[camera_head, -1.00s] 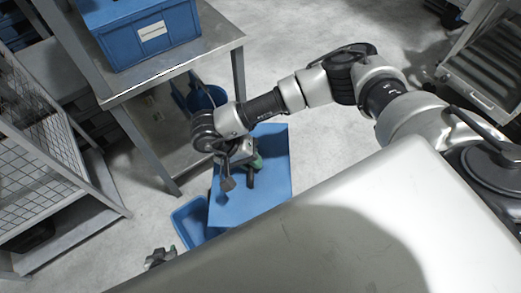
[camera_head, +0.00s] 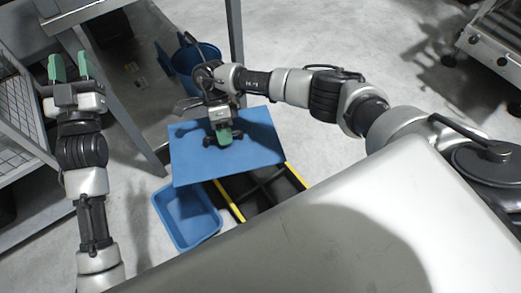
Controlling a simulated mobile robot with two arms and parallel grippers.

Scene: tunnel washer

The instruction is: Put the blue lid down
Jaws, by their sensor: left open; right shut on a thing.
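My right gripper (camera_head: 222,138) is shut on the blue lid (camera_head: 255,150), a wide flat panel, and touches it near its middle. The lid appears to be held above the floor, and its near edge overlaps a blue open bin (camera_head: 187,217) and a black object with yellow edges (camera_head: 262,192). How high the lid is above them I cannot tell. My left gripper (camera_head: 72,68) is open and empty at the upper left, its green fingers pointing up the picture, well apart from the lid.
A metal table leg (camera_head: 235,45) stands just beyond the lid, with a blue bucket (camera_head: 192,62) beside it. A wire rack (camera_head: 20,110) is at the left and a metal cart (camera_head: 497,45) at the upper right.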

